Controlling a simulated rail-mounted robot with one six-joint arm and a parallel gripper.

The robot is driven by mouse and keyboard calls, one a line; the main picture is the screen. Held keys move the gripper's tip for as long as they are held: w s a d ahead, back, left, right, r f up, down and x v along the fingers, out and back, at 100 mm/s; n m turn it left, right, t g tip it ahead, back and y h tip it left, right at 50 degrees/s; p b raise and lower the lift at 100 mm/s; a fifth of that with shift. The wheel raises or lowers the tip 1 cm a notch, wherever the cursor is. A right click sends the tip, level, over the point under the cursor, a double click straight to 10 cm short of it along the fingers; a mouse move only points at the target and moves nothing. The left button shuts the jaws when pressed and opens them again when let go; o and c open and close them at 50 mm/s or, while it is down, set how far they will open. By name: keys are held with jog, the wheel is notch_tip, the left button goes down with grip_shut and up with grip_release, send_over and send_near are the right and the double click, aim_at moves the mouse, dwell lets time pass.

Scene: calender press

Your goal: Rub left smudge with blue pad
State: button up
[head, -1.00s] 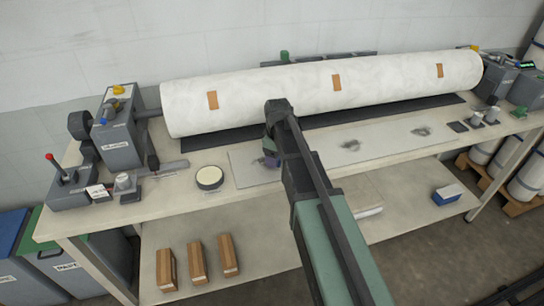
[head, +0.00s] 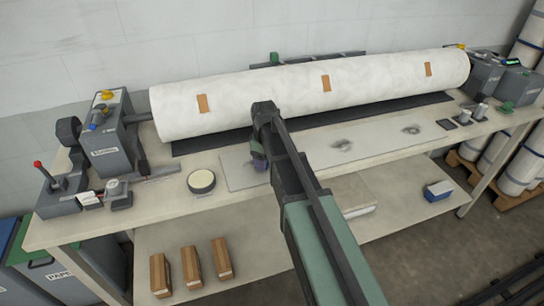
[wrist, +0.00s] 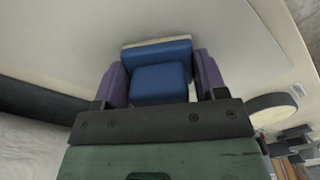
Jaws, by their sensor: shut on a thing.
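My gripper (head: 259,163) is low over the left part of the pale grey plate (head: 300,160) in the head view. In the wrist view its two purple fingers (wrist: 160,78) are shut on the blue pad (wrist: 158,82), which has a pale layer along its far edge. The pad is hidden behind my gripper in the head view. Two dark smudges show on the plate, one in the middle (head: 342,145) and one at the right (head: 411,130). No left smudge shows; my arm and gripper cover part of that area. I cannot tell whether the pad touches the plate.
A long white roll (head: 310,95) lies behind the plate. A round cream-topped tin (head: 201,181) stands just left of the plate. A grey machine housing (head: 110,140) and a red-knobbed lever (head: 45,175) are at the left.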

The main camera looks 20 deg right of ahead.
aim_at(243, 168)
jog(key=shift+w+a, duration=0.15)
jog(key=shift+a, duration=3.65)
jog(key=shift+w, duration=0.3)
jog(key=shift+s+d, duration=0.2)
jog(key=shift+d, duration=1.75)
jog(key=shift+d+r, duration=0.1)
jog(key=shift+d, duration=3.75)
jog(key=shift+s+f, duration=0.1)
jog(key=shift+f, duration=0.1)
jog(key=shift+a+r, duration=0.15)
jog(key=shift+a, duration=3.65)
jog(key=shift+w+a, duration=0.2)
jog(key=shift+a, duration=1.8)
